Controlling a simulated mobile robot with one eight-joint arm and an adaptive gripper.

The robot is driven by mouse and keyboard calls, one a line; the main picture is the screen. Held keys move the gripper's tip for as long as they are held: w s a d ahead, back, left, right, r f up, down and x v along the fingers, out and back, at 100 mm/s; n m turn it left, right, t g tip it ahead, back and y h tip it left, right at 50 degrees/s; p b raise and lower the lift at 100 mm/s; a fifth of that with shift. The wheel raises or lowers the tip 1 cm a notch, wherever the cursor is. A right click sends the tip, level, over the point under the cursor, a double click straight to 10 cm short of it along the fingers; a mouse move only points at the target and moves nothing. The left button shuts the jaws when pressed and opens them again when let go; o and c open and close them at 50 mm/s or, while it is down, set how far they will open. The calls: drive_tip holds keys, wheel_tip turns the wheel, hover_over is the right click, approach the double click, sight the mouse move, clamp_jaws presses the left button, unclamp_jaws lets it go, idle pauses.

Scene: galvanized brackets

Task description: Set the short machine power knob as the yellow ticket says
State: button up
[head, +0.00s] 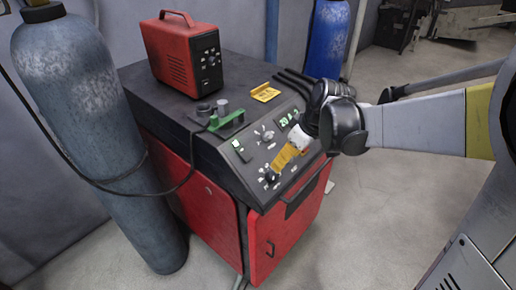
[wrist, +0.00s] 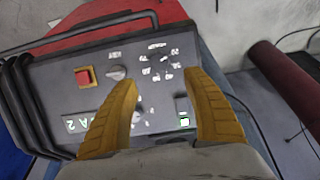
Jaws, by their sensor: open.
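The large red and black machine (head: 215,195) has a sloping dark front panel. My gripper (head: 280,163) is over this panel with its yellow fingers pointing at its lower part. In the wrist view my gripper (wrist: 161,80) is open and empty. A dark knob (wrist: 158,58) ringed by white numbers lies just beyond the fingertips; it also shows in the head view (head: 269,177). Its pointer setting is too small to read. Another knob (wrist: 135,115) is partly behind the left finger. The yellow ticket (head: 265,92) lies on the machine's top; its writing is unreadable here.
A small red unit (head: 183,55) stands on the machine. A grey gas cylinder (head: 95,130) is close at the left, a blue one (head: 327,40) behind. The panel has a red button (wrist: 83,77) and a handle bar. Floor at the right is clear.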

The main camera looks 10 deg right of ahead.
sight(273, 174)
drive_tip(key=b+x, duration=0.3)
drive_tip(key=x, duration=0.8)
drive_tip(key=shift+b, duration=0.35)
drive_tip(key=c, duration=1.2)
